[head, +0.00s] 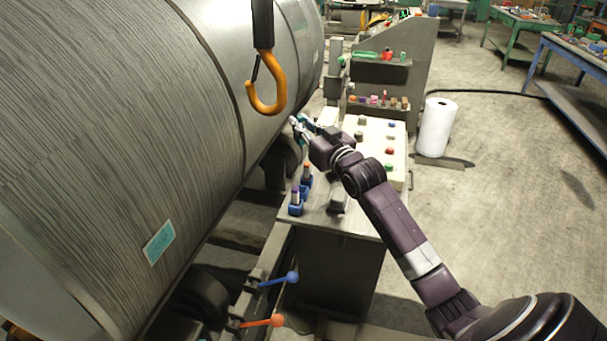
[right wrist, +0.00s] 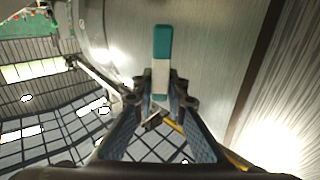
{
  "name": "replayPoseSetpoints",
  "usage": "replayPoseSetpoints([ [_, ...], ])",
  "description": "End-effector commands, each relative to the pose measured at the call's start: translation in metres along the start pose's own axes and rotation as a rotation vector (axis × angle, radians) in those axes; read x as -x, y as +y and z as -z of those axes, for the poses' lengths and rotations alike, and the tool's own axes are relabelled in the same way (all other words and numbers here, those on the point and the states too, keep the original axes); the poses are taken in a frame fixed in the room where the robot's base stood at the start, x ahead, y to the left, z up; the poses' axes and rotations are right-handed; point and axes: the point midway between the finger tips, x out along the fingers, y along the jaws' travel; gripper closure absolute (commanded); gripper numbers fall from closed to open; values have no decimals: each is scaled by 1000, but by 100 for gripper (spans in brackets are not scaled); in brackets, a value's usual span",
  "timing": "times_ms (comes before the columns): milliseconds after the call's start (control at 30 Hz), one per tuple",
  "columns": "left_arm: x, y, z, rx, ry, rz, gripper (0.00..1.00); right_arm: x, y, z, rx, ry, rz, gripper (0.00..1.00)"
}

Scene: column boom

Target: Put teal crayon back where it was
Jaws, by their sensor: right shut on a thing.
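My right gripper (head: 302,127) is at the side of the big grey cylinder (head: 130,110), above the bench top. In the right wrist view its two fingers (right wrist: 160,92) are closed on the teal crayon (right wrist: 162,42), which has a teal end and a pale lower part and points away from the gripper. In the head view the crayon is small and mostly lost against the fingers. Two blue holders (head: 296,208) stand on the bench near the cylinder, each with a crayon-like stick upright in it, one purplish and one orange-tipped. My left gripper is out of view.
A yellow-orange hook (head: 267,95) hangs in front of the cylinder. A pale control panel (head: 377,140) with coloured buttons lies right of my gripper. A white roll (head: 436,127) stands on the floor. Blue (head: 291,277) and orange (head: 277,320) lever knobs are below. A teal patch (head: 159,242) marks the cylinder.

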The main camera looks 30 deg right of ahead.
Motion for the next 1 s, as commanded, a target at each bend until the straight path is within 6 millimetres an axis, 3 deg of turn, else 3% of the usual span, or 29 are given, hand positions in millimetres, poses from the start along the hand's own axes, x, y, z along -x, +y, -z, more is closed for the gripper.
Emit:
replayPoseSetpoints([
  [100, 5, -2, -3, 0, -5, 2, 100, 1, 0, -34, -2, -6, -1, 100],
  [300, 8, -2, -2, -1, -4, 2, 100, 1, 0, -83, -1, -3, -1, 100],
  [800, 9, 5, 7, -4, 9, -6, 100, 2, 0, -144, 1, 1, 0, 100],
  [1000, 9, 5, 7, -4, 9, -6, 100, 2, 0, -150, 1, 4, 0, 100],
])
